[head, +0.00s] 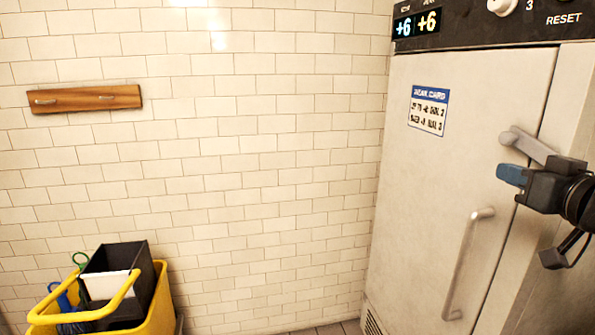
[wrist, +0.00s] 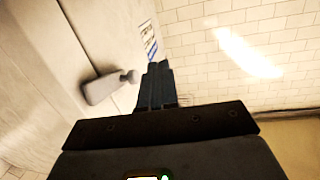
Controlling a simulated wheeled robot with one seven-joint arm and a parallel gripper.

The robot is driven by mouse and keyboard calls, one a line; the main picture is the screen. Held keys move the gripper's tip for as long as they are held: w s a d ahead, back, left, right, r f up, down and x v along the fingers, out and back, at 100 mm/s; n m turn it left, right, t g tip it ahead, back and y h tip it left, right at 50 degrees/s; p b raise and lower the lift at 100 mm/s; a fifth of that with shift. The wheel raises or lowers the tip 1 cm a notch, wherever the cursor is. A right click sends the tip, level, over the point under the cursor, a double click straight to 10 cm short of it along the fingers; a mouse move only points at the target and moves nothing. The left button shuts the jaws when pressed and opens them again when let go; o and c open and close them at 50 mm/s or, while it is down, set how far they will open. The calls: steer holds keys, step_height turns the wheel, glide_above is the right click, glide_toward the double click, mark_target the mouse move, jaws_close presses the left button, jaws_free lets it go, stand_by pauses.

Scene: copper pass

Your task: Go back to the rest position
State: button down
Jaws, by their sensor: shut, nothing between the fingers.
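My gripper (head: 511,175) is at the right of the head view, in front of the cabinet door. Its blue-tipped fingers are shut and hold nothing. In the wrist view the shut fingers (wrist: 156,84) point up the picture, with a grey latch handle (wrist: 108,86) on the door to their left. In the head view this latch handle (head: 528,146) is just above my gripper. I cannot tell whether they touch, but the fingers are not closed around it.
The pale cabinet (head: 420,200) fills the right side, with its door closed and a long vertical handle (head: 466,262). A yellow bucket (head: 160,308) holding a black box (head: 143,275) stands at the lower left. A wooden rack (head: 85,98) hangs on the tiled wall.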

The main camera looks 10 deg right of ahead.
steer(key=s+a+f+g, duration=0.1)
steer(key=s+a+f, duration=0.45)
steer(key=f, duration=0.25)
steer(key=s+a+f+m, duration=0.1)
steer(key=s+a+f, duration=0.3)
steer(key=s+f, duration=0.25)
steer(key=s+a+f+g, duration=0.1)
steer(key=s+a+f, duration=0.35)
steer(key=f, duration=0.45)
steer(key=s+a+n+y, duration=0.1)
steer(key=s+a, duration=0.3)
steer(key=s, duration=0.8)
steer(key=s+a+n, duration=0.1)
steer(key=s+a, duration=0.2)
steer(key=s, duration=0.9)
steer(key=shift+s+a+n+y, duration=0.25)
steer(key=shift+a+n+y, duration=0.15)
